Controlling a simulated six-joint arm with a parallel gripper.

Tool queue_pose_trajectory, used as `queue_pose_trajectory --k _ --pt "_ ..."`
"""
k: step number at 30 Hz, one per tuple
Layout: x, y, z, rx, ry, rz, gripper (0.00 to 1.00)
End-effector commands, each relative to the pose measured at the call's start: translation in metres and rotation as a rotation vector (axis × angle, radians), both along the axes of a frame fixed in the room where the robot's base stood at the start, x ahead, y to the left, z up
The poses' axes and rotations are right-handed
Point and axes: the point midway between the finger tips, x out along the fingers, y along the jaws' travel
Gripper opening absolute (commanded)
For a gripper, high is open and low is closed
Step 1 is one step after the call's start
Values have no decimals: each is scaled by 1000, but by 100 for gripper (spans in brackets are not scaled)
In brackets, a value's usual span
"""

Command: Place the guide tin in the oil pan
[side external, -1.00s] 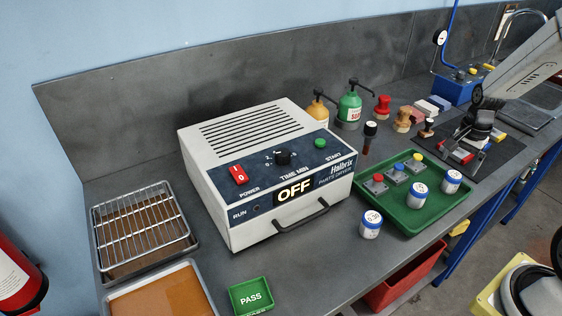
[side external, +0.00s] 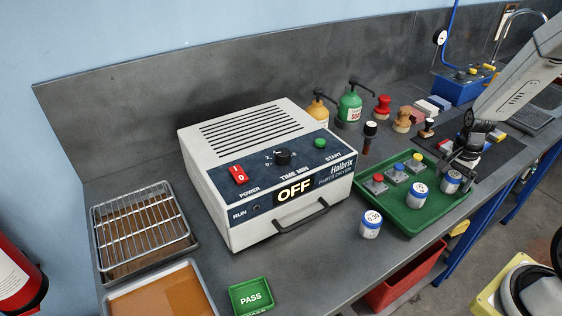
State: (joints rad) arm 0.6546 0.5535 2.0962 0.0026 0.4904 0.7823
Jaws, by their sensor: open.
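One tin (side external: 370,224) stands on the bench in front of the green tray (side external: 405,226). A second tin (side external: 417,196) stands in the tray. A third tin (side external: 451,183) stands at the tray's right end. My gripper (side external: 457,174) is open, low over this third tin, partly hiding it; contact is unclear. A pan of brown oil (side external: 205,296) lies at the front left; another oil-brown pan (side external: 104,268) behind it has a wire rack.
The white dryer (side external: 215,215) stands between the pans and the green tray. Knobbed blocks (side external: 376,184) sit in the tray. Pump bottles (side external: 349,105) and stamps (side external: 402,120) stand behind it. A green PASS dish (side external: 251,297) lies at the front edge.

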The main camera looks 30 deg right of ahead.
Motion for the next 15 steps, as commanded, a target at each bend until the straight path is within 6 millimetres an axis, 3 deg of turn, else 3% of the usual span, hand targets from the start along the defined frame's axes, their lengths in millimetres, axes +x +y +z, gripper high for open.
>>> queue_pose_trajectory --k 14,15 --pt "0 0 0 0 0 0 100" --pt "0 0 0 0 0 0 90"
